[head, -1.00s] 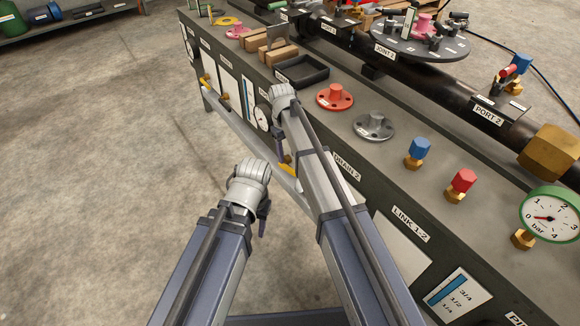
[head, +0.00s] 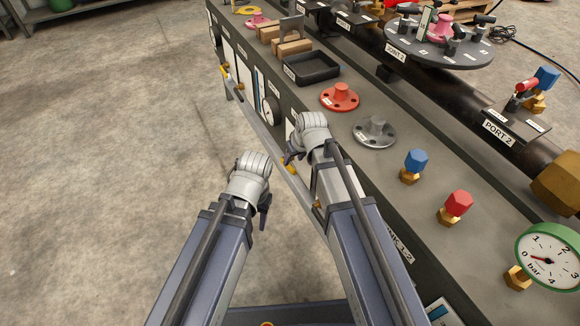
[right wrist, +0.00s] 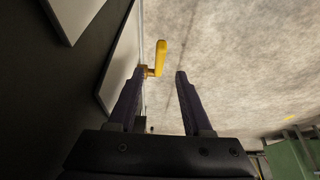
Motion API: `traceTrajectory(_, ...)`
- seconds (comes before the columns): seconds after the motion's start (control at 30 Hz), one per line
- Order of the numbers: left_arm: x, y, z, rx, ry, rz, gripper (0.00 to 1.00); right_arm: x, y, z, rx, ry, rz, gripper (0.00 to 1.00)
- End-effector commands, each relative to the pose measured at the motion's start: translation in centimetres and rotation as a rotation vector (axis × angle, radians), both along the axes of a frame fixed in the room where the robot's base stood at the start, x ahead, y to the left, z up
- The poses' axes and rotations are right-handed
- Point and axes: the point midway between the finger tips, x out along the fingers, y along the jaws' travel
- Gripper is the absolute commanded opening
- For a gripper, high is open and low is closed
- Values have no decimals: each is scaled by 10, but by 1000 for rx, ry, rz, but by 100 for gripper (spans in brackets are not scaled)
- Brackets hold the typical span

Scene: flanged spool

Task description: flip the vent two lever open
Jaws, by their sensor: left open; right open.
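A yellow lever (right wrist: 161,56) on a brass fitting shows in the right wrist view, ahead of and between the fingertips of my right gripper (right wrist: 158,76). The gripper is open and not closed on it. In the head view a yellow lever (head: 288,167) sits low on the bench's front face, beside my right gripper (head: 293,157), which is mostly hidden by its own wrist. I cannot read a vent two label. My left gripper (head: 264,205) is open and empty, over the floor left of the bench.
The bench top holds a black tray (head: 311,68), a red flange (head: 340,97), a grey flange (head: 375,132), a blue cap (head: 416,160), a red cap (head: 458,203) and a gauge (head: 549,252). More yellow handles (head: 224,71) sit farther along the front.

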Motion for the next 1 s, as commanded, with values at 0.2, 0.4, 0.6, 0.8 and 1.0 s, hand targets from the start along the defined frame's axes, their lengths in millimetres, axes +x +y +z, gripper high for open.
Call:
traceTrajectory(0.2,0,0,-16,-1,0,-2,50,5,2,-16,-1,1,1,50)
traceTrajectory(0.4,0,-1,-39,-5,0,-5,50,14,5,-39,-1,2,1,50)
traceTrajectory(0.6,0,-1,-63,-6,-1,-5,50,23,9,-63,-2,1,1,50)
traceTrajectory(0.8,0,-1,-72,-6,-1,-1,50,27,11,-72,-2,1,1,50)
traceTrajectory(1.0,0,-1,-71,-6,-1,0,50,27,11,-71,-2,1,1,50)
